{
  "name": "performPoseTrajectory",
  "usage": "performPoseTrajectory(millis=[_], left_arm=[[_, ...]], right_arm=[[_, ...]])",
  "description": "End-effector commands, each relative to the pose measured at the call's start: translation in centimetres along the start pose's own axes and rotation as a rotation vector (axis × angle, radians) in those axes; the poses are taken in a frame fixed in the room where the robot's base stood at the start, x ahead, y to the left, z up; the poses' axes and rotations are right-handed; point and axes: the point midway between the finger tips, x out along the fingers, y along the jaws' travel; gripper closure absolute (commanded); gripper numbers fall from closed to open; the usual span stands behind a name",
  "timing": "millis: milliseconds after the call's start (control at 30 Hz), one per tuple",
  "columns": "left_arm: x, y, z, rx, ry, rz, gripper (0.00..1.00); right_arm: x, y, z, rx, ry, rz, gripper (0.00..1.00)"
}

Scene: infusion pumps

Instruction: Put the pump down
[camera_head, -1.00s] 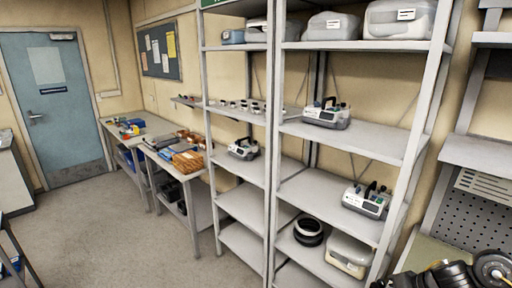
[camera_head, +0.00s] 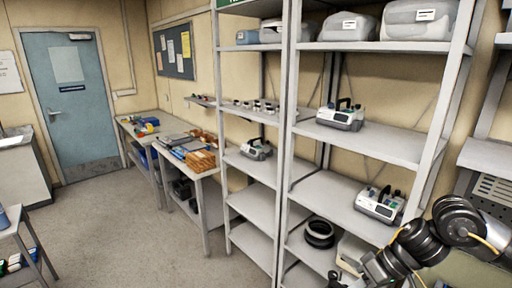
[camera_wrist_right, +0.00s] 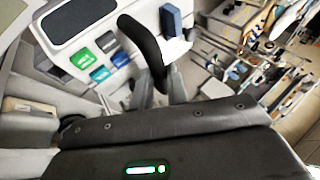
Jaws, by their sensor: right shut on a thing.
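In the right wrist view, a pump (camera_wrist_right: 112,70) with a white body, a dark screen, green and blue keys and a black curved handle lies in front of my right gripper (camera_wrist_right: 158,90). The gripper is shut on the black handle. In the head view my right arm comes in from the right, and its gripper end is at the bottom edge, in front of the rack. Most of the held pump is out of that view. My left gripper is not in view.
Similar pumps stand on the rack: one on an upper shelf (camera_head: 340,116), one lower right (camera_head: 380,204), one in the left bay (camera_head: 256,149). A black ring-shaped thing (camera_head: 320,233) lies on a low shelf. Free room shows on the left bay's lower shelves (camera_head: 252,201). Workbenches stand left.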

Motion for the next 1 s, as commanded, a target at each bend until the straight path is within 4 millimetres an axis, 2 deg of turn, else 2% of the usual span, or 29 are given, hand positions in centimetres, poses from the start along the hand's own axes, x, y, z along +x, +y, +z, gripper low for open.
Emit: performPoseTrajectory(millis=[100,367,667,1000], left_arm=[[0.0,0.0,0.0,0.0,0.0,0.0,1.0],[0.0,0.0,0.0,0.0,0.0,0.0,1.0],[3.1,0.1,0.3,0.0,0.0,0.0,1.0],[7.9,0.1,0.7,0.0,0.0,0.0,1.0]], right_arm=[[-0.4,-1.0,0.3,-0.052,-0.026,-0.015,1.0],[-0.7,-2.0,1.4,-0.12,-0.073,-0.041,1.0],[1.9,-0.4,2.4,-0.121,-0.074,-0.044,1.0],[5.8,2.1,3.7,-0.121,-0.073,-0.044,1.0]])
